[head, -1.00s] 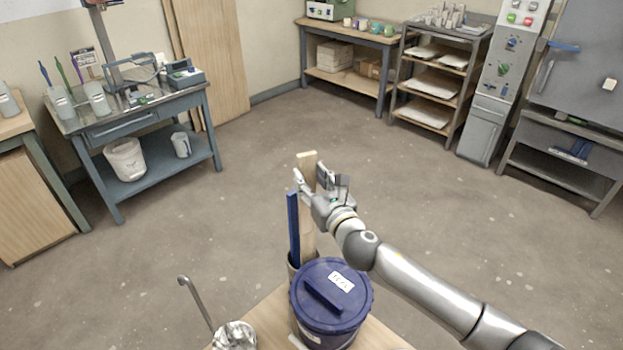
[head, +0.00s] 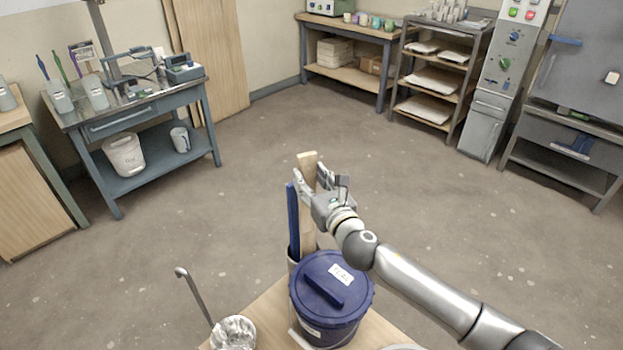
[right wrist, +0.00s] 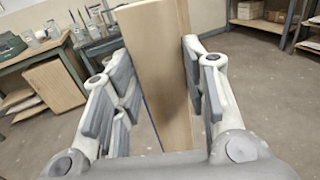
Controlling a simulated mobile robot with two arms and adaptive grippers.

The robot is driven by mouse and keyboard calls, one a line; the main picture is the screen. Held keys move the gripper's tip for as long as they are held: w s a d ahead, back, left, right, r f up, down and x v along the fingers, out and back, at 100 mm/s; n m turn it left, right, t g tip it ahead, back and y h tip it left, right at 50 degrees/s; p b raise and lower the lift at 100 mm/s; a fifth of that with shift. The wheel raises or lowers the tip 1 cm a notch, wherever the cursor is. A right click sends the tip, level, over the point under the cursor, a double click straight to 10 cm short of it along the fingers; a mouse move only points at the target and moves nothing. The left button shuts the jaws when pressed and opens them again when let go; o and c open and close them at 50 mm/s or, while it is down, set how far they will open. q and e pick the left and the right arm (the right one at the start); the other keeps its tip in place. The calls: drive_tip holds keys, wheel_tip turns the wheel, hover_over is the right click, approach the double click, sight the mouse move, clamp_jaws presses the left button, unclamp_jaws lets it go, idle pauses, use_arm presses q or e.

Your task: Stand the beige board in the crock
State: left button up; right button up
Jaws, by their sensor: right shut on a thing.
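The beige board (head: 308,215) stands nearly upright in the head view, with its lower end down behind the blue lidded bucket (head: 331,300). My right gripper (head: 319,182) is shut on its upper part, and in the right wrist view the board (right wrist: 158,75) runs between the two fingers. The crock (head: 291,264) shows only as a sliver of rim and wall behind the bucket. A blue board (head: 293,225) stands in it, beside the beige board. The beige board's lower end appears to be inside the crock, but its foot is hidden. My left gripper is out of view.
The bucket stands on a small wooden table (head: 262,308), close in front of the crock. A metal container (head: 233,333) with a ladle (head: 193,292) is at the left. A blue workbench (head: 150,105) stands far left, and open floor surrounds the table.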

wheel_tip(320, 180, down, 9)
drive_tip(key=b, duration=0.6)
drive_tip(key=shift+r+b, duration=0.2)
drive_tip(key=shift+b, duration=0.1)
idle(0.9)
drive_tip(key=o, duration=1.4)
drive_tip(key=shift+c, duration=0.3)
